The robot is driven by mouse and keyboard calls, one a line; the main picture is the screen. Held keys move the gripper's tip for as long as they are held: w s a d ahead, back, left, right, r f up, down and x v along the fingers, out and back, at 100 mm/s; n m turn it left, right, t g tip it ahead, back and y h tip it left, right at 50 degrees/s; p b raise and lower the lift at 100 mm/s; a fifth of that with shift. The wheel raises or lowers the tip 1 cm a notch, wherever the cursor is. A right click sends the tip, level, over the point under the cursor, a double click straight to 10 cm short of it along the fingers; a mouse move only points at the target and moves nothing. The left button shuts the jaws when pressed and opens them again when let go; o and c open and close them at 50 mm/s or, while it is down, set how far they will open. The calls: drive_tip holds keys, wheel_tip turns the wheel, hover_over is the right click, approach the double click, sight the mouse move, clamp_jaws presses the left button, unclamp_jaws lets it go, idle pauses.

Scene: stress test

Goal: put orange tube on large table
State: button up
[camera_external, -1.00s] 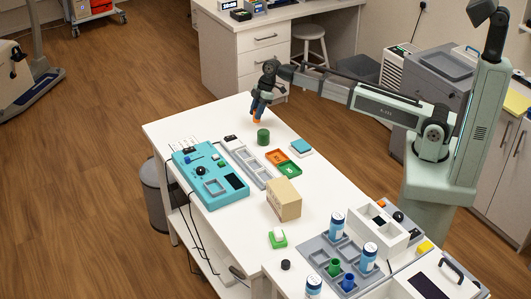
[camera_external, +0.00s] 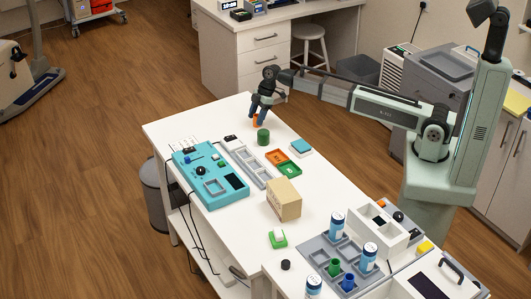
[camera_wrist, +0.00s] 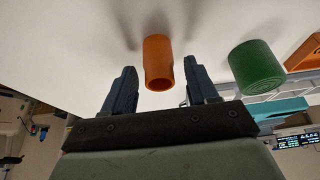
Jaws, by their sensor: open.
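The orange tube (camera_wrist: 158,62) stands upright on the white large table (camera_external: 205,130), and in the external view the tube (camera_external: 257,120) is at the table's far end. My gripper (camera_wrist: 161,82) is open, with one dark finger on each side of the tube and a gap to both. In the external view my gripper (camera_external: 262,110) is low over the far end, partly covering the tube. Neither finger appears to touch it.
A green cylinder (camera_external: 263,137) stands close to the tube; the wrist view shows it to the right (camera_wrist: 256,68). The far-left tabletop is clear.

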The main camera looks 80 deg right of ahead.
drive_tip(key=shift+r, duration=0.1)
drive_tip(key=v, duration=1.2)
